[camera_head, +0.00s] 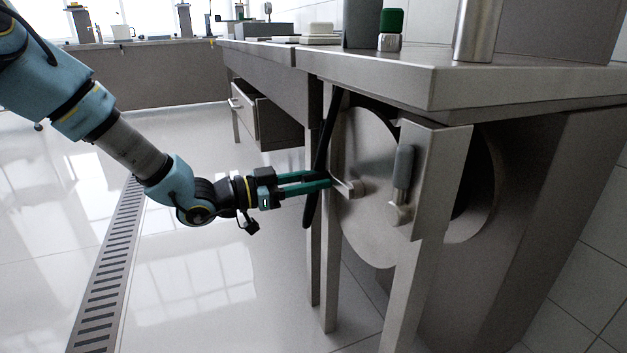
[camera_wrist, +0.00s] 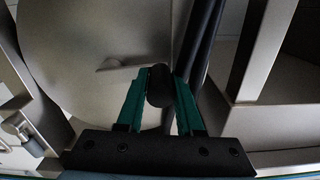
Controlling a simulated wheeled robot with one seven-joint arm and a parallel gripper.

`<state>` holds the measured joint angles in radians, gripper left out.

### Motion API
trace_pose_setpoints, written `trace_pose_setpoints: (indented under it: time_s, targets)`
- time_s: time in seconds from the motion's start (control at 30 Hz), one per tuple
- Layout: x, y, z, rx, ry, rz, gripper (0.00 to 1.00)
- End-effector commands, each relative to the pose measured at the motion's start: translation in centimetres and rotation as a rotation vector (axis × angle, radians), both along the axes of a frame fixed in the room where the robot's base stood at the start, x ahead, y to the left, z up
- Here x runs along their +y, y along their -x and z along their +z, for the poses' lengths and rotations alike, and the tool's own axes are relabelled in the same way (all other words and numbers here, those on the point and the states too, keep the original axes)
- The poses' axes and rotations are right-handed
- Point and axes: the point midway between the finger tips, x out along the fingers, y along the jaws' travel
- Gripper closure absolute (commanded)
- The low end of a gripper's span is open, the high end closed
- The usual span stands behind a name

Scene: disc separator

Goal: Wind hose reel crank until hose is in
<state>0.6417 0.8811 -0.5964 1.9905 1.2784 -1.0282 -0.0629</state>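The hose reel is a large grey metal disc (camera_head: 372,225) under the bench end; it fills the upper left of the wrist view (camera_wrist: 75,45). A short metal crank arm (camera_head: 352,187) juts from its face. In the wrist view a dark crank handle (camera_wrist: 160,85) sits between the two green fingers of my gripper (camera_head: 327,184), with little or no gap either side. My gripper looks shut on it, reaching in from the left. The black hose (camera_head: 320,155) hangs beside the disc, behind the fingers, and shows in the wrist view (camera_wrist: 203,35).
A metal leg plate (camera_head: 435,180) carrying a grey lever (camera_head: 404,168) stands right of the disc. The steel bench (camera_head: 460,85) overhangs the reel. A drawer (camera_head: 250,110) hangs open further back. The floor at left is clear, with a drain grate (camera_head: 112,260).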

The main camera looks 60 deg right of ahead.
Motion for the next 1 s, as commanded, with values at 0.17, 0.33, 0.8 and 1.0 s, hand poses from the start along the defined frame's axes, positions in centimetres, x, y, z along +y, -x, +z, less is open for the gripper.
trace_pose_setpoints:
  time_s: [0.17, 0.33, 0.8, 1.0]
  targets:
    - [0.02, 0.02, -0.01, 0.000, 0.000, -0.001, 0.86]
    - [0.03, 0.03, -0.01, 0.000, 0.000, -0.001, 1.00]
    - [0.06, 0.05, -0.03, 0.000, 0.000, -0.002, 1.00]
    - [0.07, 0.06, -0.03, 0.000, 0.000, -0.002, 1.00]
